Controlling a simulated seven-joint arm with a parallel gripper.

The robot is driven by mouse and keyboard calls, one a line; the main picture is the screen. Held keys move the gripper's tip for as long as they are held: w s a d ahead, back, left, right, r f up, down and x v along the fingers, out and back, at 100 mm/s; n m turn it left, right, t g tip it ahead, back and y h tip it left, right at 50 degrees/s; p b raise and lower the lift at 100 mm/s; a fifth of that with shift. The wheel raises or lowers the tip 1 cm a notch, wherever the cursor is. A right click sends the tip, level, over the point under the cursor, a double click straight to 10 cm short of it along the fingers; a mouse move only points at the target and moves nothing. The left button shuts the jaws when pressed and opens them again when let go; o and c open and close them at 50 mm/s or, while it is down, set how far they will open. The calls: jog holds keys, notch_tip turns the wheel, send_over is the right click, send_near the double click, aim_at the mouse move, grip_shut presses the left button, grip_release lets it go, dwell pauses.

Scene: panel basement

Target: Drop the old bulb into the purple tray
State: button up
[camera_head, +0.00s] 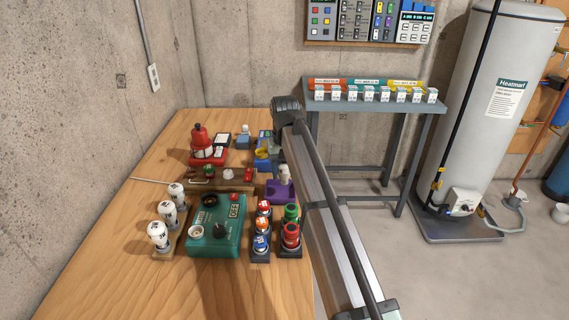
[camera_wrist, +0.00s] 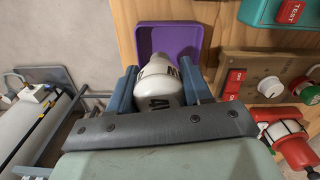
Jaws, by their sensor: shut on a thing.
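My gripper (camera_wrist: 158,78) is shut on a white bulb (camera_wrist: 156,88) with dark lettering, one blue-grey finger on each side of it. The bulb also shows in the head view (camera_head: 284,175), just above the purple tray. The purple tray (camera_wrist: 145,41) lies beyond my fingertips in the wrist view, and the bulb's narrow end overlaps its near part. In the head view the purple tray (camera_head: 281,196) sits near the table's right edge. I cannot tell whether the bulb touches the tray. My arm hides part of the area behind it.
A teal tester box (camera_head: 216,226) stands left of the tray, with several white bulbs (camera_head: 168,213) on a rack further left. Racks of red, green and blue-capped items (camera_head: 290,236) stand in front. A wooden switch board (camera_head: 222,179) and red lamp (camera_head: 201,144) are behind.

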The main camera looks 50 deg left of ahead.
jog(key=shift+f, duration=0.55)
jog(key=o, duration=1.1)
jog(key=shift+o, duration=0.2)
notch_tip(320, 180, up, 14)
jog(key=shift+f, duration=0.1)
dwell(0.6)
